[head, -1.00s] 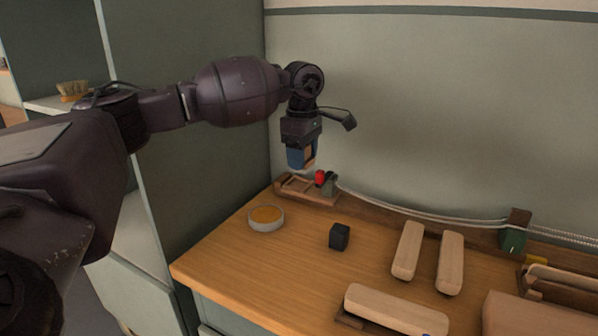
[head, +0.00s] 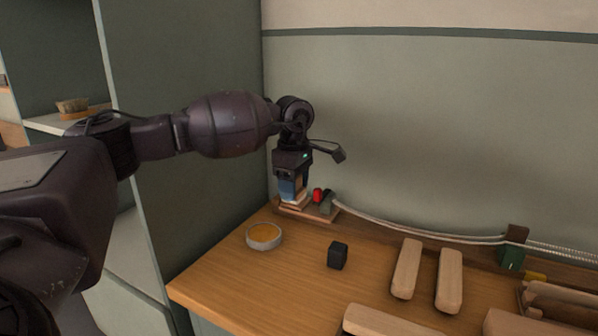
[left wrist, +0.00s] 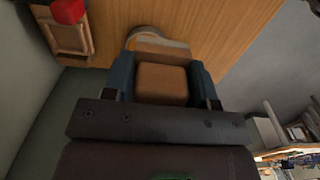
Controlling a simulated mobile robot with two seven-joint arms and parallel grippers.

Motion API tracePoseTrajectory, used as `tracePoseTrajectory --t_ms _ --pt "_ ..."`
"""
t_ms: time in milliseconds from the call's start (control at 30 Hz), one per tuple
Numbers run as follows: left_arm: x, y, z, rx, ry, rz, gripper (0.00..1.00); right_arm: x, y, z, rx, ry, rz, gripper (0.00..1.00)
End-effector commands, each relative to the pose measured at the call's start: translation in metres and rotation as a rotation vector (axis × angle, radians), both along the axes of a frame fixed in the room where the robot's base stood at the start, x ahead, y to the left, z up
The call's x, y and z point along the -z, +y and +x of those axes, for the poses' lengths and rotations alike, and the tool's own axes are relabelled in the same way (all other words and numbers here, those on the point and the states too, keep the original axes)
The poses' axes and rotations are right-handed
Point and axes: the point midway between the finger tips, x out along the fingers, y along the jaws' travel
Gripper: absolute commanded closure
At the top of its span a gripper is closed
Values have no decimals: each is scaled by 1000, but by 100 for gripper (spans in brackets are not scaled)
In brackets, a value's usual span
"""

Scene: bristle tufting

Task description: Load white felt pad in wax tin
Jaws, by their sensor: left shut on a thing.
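My left gripper (head: 292,192) is shut on the felt pad, a small block with a tan back (left wrist: 162,85) and a paler band at its far edge, between the blue fingers in the left wrist view. In the head view its pale lower edge (head: 296,202) shows below the fingers, in front of the wooden holder at the back left. The wax tin (head: 264,236), round and grey with amber wax, stands on the bench, nearer and left of the gripper. The tin's rim (left wrist: 146,31) also shows in the left wrist view, mostly hidden behind the pad. My right gripper is out of view.
The wooden holder (head: 322,211) has a red item (head: 318,195) near it. A black cube (head: 338,255) stands right of the tin. Pale wooden brush blocks (head: 406,268) lie further right. A cord (head: 420,233) runs along the wall. The bench around the tin is clear.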

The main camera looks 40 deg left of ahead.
Motion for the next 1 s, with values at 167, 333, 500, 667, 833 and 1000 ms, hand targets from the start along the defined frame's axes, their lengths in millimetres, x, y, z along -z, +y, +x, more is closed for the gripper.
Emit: tracePoseTrajectory --t_ms 167,333,500,667,833,1000 --pt "35 11 -10 -32 5 -1 67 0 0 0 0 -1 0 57" --pt "59 27 -16 -60 5 -2 67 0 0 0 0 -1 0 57" --pt "76 50 -21 -75 2 -4 67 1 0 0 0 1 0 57" --pt "82 73 -22 -76 -1 -3 67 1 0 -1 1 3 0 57" --pt "69 92 -15 -51 -3 -3 67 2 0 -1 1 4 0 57" --pt "66 100 -13 -7 -1 -1 67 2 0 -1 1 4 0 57"
